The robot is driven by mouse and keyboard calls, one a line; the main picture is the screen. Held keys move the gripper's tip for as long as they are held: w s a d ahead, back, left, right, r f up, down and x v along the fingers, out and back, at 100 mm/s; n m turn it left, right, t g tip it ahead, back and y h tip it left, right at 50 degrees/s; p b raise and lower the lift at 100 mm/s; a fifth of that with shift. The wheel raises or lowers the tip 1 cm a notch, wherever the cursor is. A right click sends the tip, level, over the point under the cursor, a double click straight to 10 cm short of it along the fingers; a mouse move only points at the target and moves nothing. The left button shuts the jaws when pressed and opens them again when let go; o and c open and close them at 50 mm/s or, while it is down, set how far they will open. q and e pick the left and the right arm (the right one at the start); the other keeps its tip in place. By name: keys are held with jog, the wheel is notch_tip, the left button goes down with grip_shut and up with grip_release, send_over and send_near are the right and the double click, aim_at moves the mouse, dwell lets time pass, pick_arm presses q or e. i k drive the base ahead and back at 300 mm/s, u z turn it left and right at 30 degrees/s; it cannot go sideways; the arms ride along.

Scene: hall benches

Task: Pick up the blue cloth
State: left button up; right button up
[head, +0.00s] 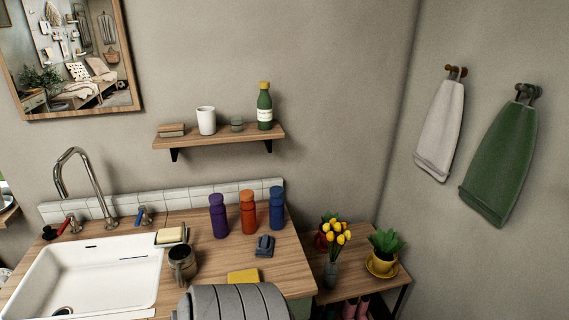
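A small folded blue-grey cloth (265,246) lies on the wooden counter (290,279), in front of the orange and blue bottles and near the counter's right edge. It looks like the blue cloth, though its colour is dull. Nothing covers it.
A purple bottle (218,216), an orange bottle (248,212) and a blue bottle (277,208) stand behind the cloth. A dark mug (183,263) and yellow sponge-like block (243,276) are nearby. The sink (90,275) is left; a low plant table (385,285) is right.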

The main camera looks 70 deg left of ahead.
aim_at(264, 248)
jog(key=i, duration=0.9)
jog(key=u, duration=2.2)
